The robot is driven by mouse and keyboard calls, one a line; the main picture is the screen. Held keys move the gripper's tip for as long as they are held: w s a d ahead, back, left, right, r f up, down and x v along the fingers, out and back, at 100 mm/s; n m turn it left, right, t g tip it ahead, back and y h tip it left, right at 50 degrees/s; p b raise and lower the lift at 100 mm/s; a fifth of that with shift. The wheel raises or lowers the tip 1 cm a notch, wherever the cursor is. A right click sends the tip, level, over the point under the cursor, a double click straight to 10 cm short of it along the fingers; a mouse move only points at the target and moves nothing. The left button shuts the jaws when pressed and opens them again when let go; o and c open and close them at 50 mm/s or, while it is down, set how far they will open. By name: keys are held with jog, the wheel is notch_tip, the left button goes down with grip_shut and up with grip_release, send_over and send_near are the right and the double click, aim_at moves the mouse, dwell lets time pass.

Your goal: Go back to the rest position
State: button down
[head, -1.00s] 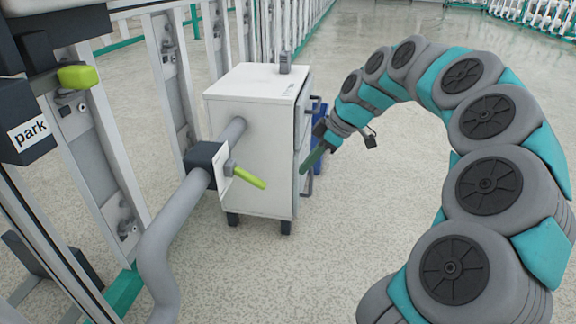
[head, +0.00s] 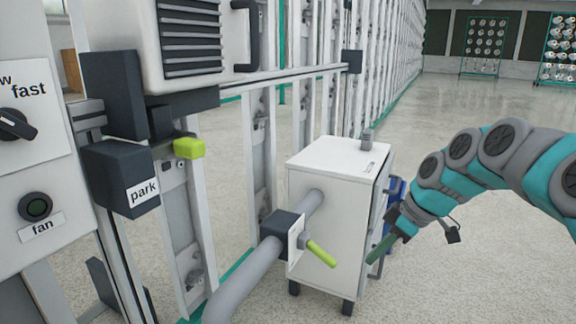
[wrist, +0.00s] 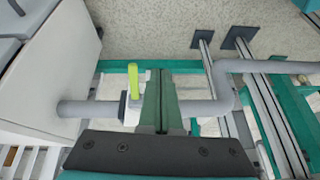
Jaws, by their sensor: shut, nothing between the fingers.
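My gripper (head: 374,258) is at the end of my grey and teal arm, which reaches in from the right in the head view. Its green fingers appear in front of the right edge of the white cabinet (head: 325,225). In the wrist view the two green fingers (wrist: 161,102) lie together with only a thin seam between them, shut and empty. They appear over the grey pipe (wrist: 195,108), beside the lime valve lever (wrist: 133,82). I cannot tell how far above the pipe they are.
The pipe with its lime lever (head: 321,254) runs left of the cabinet. A lime-tipped park handle (head: 188,148), a fan button (head: 36,207) and the white creel frame stand at left. Blue bins (head: 396,190) show behind the cabinet. Open floor (head: 470,270) lies at right.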

jog(key=s+a+r+m+g+h+p, duration=0.2)
jog(key=s+a+r+m+p, duration=0.15)
jog(key=s+a, duration=0.65)
jog(key=s+d+f+m+g+h+p, duration=0.1)
jog(key=s+m, duration=0.3)
jog(key=s, duration=0.6)
jog(key=s+d+f+m+g+h+p, duration=0.1)
jog(key=s+d+f+m+h+p, duration=0.1)
jog(key=s, duration=0.8)
jog(key=shift+s+d+f+m+p, duration=0.15)
jog(key=shift+s+f+m+p, duration=0.2)
jog(key=shift+m+p, duration=0.65)
